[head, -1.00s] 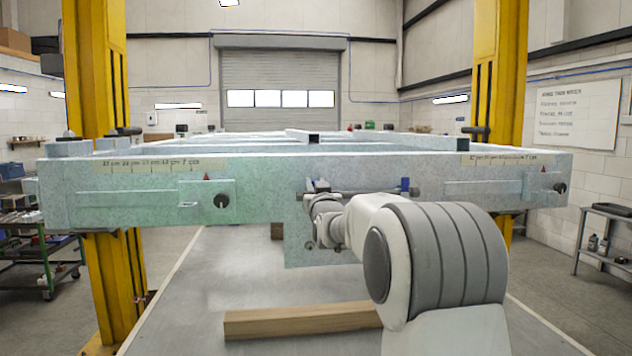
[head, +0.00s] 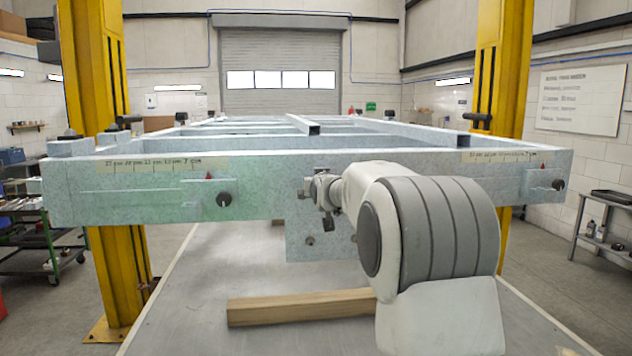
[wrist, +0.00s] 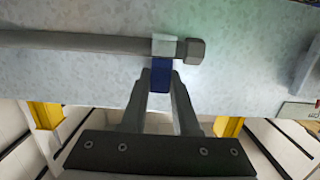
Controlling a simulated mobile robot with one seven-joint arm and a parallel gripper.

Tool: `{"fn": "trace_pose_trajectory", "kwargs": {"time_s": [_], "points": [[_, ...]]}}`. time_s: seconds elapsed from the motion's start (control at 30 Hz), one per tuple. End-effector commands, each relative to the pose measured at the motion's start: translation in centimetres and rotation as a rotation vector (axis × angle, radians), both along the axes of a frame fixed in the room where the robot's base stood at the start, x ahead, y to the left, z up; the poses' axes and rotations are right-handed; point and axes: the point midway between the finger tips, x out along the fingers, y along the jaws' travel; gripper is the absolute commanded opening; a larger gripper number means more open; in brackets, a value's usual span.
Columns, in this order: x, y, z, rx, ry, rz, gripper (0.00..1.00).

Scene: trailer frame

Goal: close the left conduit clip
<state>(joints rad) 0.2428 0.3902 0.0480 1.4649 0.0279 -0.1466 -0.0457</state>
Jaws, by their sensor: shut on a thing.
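The left conduit clip (wrist: 161,75) is a blue tab below a pale band around a grey conduit (wrist: 75,42) on the galvanised frame, in the wrist view. A hex end fitting sits beside the band. My gripper (wrist: 161,83) is shut on the blue tab, one finger on each side. The tab is upright between the fingertips; I cannot tell whether it is latched. In the head view my gripper (head: 306,189) is at the front beam, over a hanging plate. My arm hides most of the conduit and the right clip there.
The trailer frame's front beam (head: 110,195) spans the view between yellow posts (head: 95,60). A wooden block (head: 298,308) lies on the grey table below. Black knobs with red markers sit on the beam at left and right. A tool cart (head: 35,240) stands at far left.

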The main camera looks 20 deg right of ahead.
Motion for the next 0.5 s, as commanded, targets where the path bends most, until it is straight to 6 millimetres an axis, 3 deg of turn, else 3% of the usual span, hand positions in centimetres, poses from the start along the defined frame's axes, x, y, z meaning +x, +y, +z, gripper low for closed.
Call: {"fn": "trace_pose_trajectory", "kwargs": {"time_s": [0.1,0.13,0.27,0.5], "points": [[0.01,0.01,-0.03,0.000,0.001,0.000,0.00],[0.01,0.01,-0.03,0.000,0.000,0.000,0.34],[0.01,0.01,-0.02,0.000,0.000,0.000,0.57],[0.01,0.00,-0.01,0.000,0.000,0.000,0.58]]}}
